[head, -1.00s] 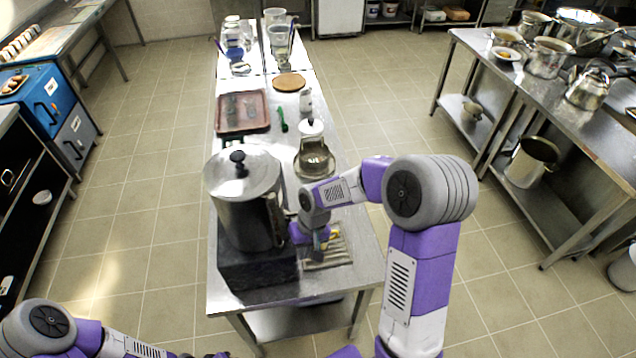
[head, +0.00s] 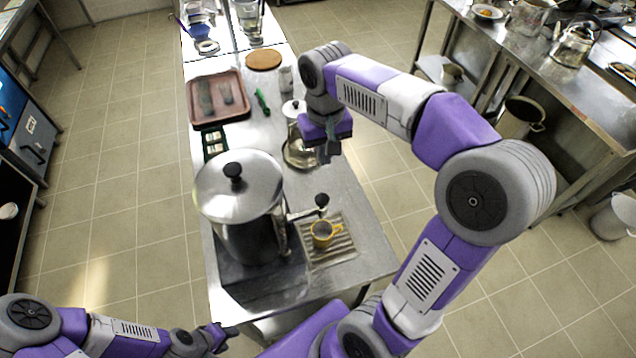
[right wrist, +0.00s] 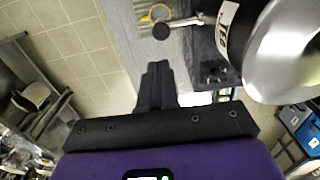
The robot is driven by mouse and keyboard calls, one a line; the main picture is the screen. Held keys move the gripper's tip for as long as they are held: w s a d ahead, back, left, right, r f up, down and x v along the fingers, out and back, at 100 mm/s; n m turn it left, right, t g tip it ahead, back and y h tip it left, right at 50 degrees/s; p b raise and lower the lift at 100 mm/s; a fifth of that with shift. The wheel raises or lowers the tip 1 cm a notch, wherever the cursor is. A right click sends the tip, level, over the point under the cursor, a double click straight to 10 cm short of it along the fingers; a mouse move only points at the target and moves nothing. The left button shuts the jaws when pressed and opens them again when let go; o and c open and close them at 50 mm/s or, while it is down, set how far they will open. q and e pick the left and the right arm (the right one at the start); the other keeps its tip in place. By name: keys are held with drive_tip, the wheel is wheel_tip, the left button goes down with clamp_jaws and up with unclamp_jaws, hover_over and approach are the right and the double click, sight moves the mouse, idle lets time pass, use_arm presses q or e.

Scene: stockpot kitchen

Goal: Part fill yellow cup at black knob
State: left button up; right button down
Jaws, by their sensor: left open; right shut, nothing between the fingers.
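The yellow cup (head: 322,234) stands upright on a ribbed drip mat beside the stockpot, under the tap; its handle points right. The tap's black knob (head: 322,200) is at the end of a lever just above the cup. In the right wrist view the knob (right wrist: 161,31) partly covers the yellow cup (right wrist: 155,14). The cup's contents are too small to tell. My right gripper (head: 330,155) is shut and empty, held above the counter behind the knob and apart from it. My left gripper (head: 222,338) is open and empty, low at the counter's near edge.
The large steel stockpot (head: 240,215) with a black-knobbed lid stands on a dark base left of the cup. A glass press (head: 298,140) stands near my right gripper. A brown tray (head: 218,98), green utensil (head: 262,102) and round board (head: 264,60) lie farther back.

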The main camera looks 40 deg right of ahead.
sight(323, 199)
wheel_tip(323, 199, down, 14)
drive_tip(key=shift+w+f, duration=0.15)
idle(0.5)
drive_tip(key=shift+b, duration=0.35)
drive_tip(key=shift+f+b, duration=0.75)
drive_tip(key=shift+f, duration=0.2)
drive_tip(key=shift+s+a+f, duration=0.1)
drive_tip(key=shift+s, duration=0.1)
idle(0.9)
